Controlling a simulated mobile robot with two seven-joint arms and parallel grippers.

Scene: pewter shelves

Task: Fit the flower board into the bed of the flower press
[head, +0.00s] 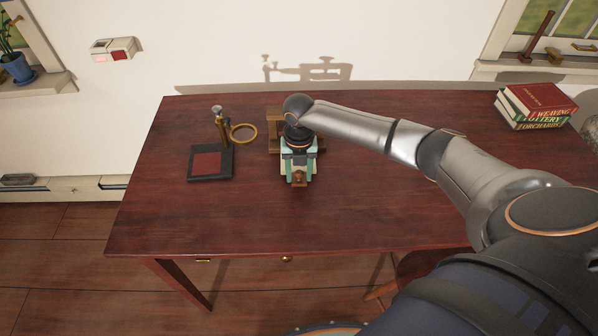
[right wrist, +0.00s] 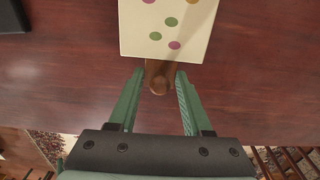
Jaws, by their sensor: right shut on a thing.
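The flower board (right wrist: 168,28) is a cream panel with several coloured dots. A brown wooden knob (right wrist: 158,80) sticks out at its near edge. My right gripper (right wrist: 158,95) has its green fingers on either side of this knob and is shut on the board by it. In the head view my right gripper (head: 299,170) points down over the middle of the table. A brown wooden frame (head: 274,116), which looks like the flower press, stands just behind it. My gripper and wrist hide most of this frame, including its bed. My left gripper is not in view.
To the left stands a black base with a red pad (head: 207,163), a post and a brass ring (head: 243,132). Stacked books (head: 537,105) lie at the back right. The dark red table (head: 240,215) is clear in front and at far left.

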